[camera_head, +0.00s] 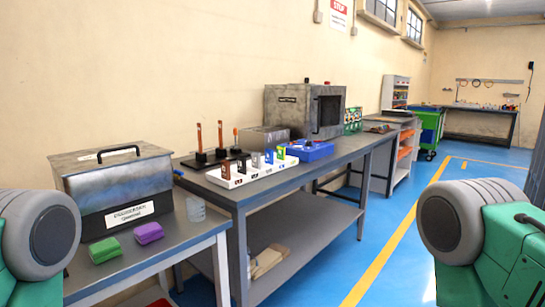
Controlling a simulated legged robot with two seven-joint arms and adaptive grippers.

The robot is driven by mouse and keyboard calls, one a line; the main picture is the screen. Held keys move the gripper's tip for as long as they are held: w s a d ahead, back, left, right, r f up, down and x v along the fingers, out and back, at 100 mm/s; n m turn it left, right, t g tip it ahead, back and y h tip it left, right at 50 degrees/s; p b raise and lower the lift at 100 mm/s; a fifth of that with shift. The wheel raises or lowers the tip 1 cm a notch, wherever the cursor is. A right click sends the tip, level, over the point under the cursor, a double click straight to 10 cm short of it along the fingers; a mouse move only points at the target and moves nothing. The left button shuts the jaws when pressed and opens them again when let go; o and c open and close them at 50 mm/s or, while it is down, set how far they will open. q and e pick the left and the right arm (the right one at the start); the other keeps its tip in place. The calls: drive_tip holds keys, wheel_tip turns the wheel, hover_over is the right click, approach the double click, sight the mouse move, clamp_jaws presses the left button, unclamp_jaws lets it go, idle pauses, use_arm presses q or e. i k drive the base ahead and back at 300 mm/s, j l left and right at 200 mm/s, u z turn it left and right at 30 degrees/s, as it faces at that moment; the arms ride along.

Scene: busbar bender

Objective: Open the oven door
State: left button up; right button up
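The oven (305,108) is a grey metal box on the far part of the long grey workbench against the wall. Its door (328,111), with a dark window, is on the right-hand face and looks shut. My own green and grey arm parts show at the lower left and lower right edges, well short of the oven. Neither of my grippers is in the picture.
The workbench (262,194) carries a white tray (240,178), a blue bin (308,151) and upright copper-coloured bars. Nearer stands a metal box with a black handle (112,185), beside green and purple packs. The blue floor (400,225) right of the bench is clear. A green cart (430,130) stands farther back.

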sight(312, 131)
drive_tip(key=i+l, duration=0.15)
drive_tip(key=i, duration=0.45)
drive_tip(key=i+l, duration=0.15)
drive_tip(key=i, duration=0.45)
